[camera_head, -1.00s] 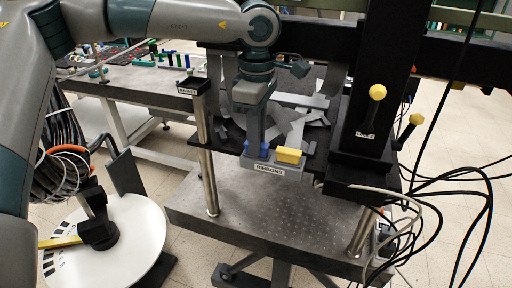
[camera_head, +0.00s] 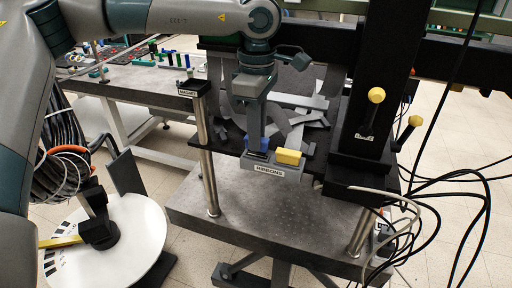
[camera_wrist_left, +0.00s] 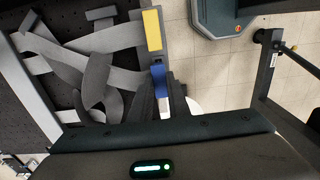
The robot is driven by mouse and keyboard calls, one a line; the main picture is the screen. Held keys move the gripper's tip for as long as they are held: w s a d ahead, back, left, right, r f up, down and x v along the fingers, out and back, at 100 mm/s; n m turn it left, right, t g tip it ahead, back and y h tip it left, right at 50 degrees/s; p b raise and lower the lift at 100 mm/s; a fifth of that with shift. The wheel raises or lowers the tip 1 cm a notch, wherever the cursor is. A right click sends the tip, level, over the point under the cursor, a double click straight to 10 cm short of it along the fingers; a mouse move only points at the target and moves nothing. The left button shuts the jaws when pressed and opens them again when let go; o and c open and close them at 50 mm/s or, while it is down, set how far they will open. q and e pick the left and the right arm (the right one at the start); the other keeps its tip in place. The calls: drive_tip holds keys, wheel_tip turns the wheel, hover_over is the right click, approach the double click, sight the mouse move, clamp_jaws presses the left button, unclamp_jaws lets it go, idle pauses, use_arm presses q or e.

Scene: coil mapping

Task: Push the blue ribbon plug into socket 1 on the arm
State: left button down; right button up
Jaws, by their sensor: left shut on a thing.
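My left gripper (camera_head: 257,152) points down at the grey holder labelled RIBBONS (camera_head: 268,171). It is shut on the blue ribbon plug (camera_head: 264,144), at the left end of the holder beside the yellow plug (camera_head: 288,157). The fingers hide much of the blue plug. In the left wrist view the blue plug (camera_wrist_left: 159,80) is just below the yellow plug (camera_wrist_left: 152,30). I cannot tell whether the blue plug still touches the holder. I cannot make out socket 1. My right gripper is not in view.
Grey ribbons (camera_head: 300,122) lie tangled on the black shelf behind the holder. A black column (camera_head: 382,90) with yellow-knobbed levers and loose cables (camera_head: 440,190) stands at the right. A white disc (camera_head: 135,225) is at the lower left. The grey lower plate (camera_head: 260,205) is largely clear.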

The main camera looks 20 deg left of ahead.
use_arm(q)
drive_tip(key=shift+r, duration=0.35)
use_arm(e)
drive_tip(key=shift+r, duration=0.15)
